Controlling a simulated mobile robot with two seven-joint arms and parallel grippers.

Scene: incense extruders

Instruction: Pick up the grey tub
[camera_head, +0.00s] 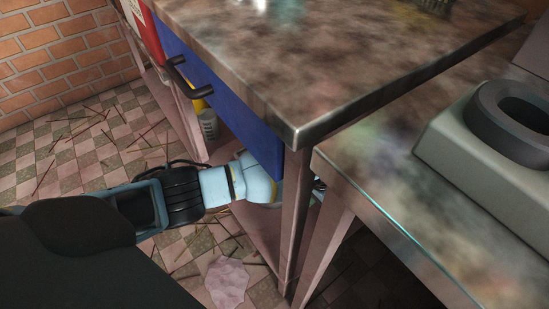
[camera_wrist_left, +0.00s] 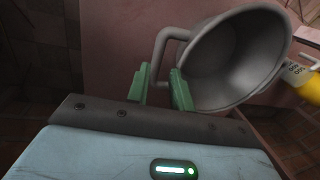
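A grey tub (camera_wrist_left: 235,62) with a side handle (camera_wrist_left: 159,55) shows in the left wrist view, its wide mouth turned toward the camera. My left gripper (camera_wrist_left: 160,88) has its two green fingers on either side of the lower part of the handle. A gap shows between the fingers, and they look open around the handle. In the head view my left arm (camera_head: 215,187) reaches under the workbench. There the fingers and the tub are hidden behind the blue drawer front and the table leg. My right gripper is in neither view.
The workbench (camera_head: 270,60) with its blue drawer (camera_head: 225,100) and black handle (camera_head: 187,78) hangs over my left arm. A yellow and grey bottle (camera_head: 208,122) stands on the lower shelf. A second bench (camera_head: 375,185) adjoins at right. Sticks litter the checkered floor.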

